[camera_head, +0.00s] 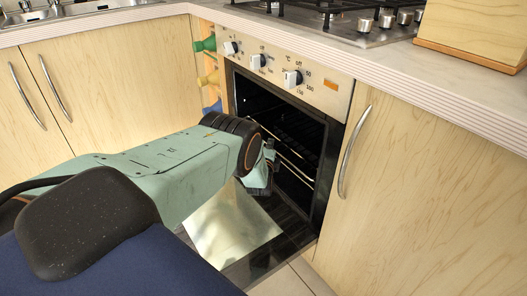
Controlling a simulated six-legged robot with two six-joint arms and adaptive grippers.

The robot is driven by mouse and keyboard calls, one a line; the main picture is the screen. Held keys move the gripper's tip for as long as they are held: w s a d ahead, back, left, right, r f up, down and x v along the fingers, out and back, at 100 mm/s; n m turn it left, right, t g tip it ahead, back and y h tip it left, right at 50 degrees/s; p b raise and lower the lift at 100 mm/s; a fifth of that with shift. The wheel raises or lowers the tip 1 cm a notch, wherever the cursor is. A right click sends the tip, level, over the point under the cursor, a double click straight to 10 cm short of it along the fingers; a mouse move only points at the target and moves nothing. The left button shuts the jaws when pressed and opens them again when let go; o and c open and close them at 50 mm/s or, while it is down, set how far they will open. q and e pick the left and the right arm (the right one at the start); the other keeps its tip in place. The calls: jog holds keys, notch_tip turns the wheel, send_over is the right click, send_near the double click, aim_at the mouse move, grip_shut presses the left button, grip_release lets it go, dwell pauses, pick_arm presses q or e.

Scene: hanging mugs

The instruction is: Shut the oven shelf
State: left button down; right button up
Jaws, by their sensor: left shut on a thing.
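The oven (290,84) stands open, its door (283,232) folded down towards the floor. Inside the dark cavity, metal bars of the oven shelf (296,171) show. My left arm reaches in from the left, and my left gripper (270,158) is at the mouth of the oven. It is shut at the near edge of the shelf. My arm and gripper hide the grip itself and the left part of the shelf. My right gripper is out of view.
Cupboard doors with metal handles flank the oven, one handle (352,151) close on the right. Above are the control knobs (258,61) and the worktop (300,40) with a gas hob. Coloured bottles (207,80) stand in a narrow gap left of the oven.

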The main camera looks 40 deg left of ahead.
pick_arm(q)
jog(key=shift+w+d+r, duration=0.1)
jog(key=shift+w+d, duration=0.05)
jog(key=shift+w, duration=0.6)
jog(key=shift+w+d+r, duration=0.1)
jog(key=shift+w+d, duration=0.05)
jog(key=shift+w, duration=0.55)
jog(key=c, duration=1.5)
grip_release()
jog(key=shift+d+f, duration=0.1)
jog(key=shift+f, duration=0.05)
jog(key=shift+o, duration=0.2)
jog(key=shift+s, duration=0.15)
jog(key=v, duration=1.1)
jog(key=shift+s+d, duration=0.25)
jog(key=shift+s, duration=0.05)
